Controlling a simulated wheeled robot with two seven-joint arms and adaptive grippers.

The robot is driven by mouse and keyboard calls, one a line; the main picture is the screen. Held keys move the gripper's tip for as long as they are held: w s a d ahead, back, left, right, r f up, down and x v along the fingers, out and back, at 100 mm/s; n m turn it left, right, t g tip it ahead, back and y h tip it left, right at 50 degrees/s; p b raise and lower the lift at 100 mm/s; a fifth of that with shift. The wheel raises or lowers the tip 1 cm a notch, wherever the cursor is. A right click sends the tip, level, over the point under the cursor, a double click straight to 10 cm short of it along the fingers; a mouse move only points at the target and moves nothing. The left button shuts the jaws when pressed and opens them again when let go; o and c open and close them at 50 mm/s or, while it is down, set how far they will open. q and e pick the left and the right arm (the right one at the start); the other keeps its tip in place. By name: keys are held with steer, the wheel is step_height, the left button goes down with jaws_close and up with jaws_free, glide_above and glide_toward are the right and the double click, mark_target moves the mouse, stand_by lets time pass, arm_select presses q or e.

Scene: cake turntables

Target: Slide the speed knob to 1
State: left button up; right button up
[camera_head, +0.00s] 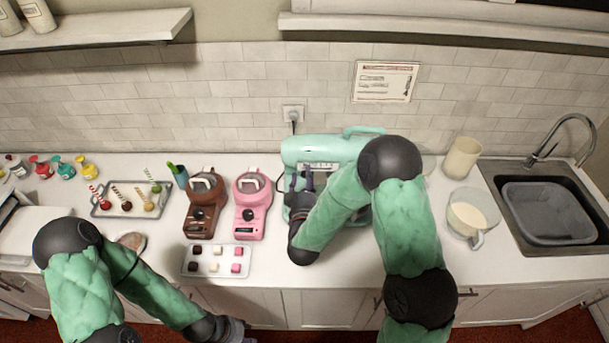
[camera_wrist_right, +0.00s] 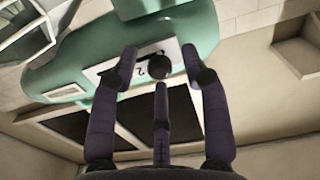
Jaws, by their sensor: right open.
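The mint-green mixer (camera_head: 325,149) stands against the tiled wall in the head view. In the right wrist view its mint body (camera_wrist_right: 60,75) fills the upper part, with a white label plate (camera_wrist_right: 108,70). The round black speed knob (camera_wrist_right: 159,67) sits at that plate, beside a printed digit that looks like a 2. My right gripper (camera_wrist_right: 160,70) is open, its fingertips on either side of the knob; I cannot tell whether they touch it. In the head view the right gripper (camera_head: 303,184) is partly hidden by its wrist. My left gripper (camera_head: 238,328) is low at the bottom edge, its fingers unclear.
A brown machine (camera_head: 194,220) and a pink machine (camera_head: 249,222) stand left of the mixer, with a sweets tray (camera_head: 218,273) in front. A glass jug (camera_head: 466,218), a cream canister (camera_head: 461,158) and the sink (camera_head: 502,169) are to the right.

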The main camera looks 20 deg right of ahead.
steer(key=shift+w+d, duration=0.15)
steer(key=shift+w, duration=0.4)
jaws_close()
steer(key=shift+s, duration=0.1)
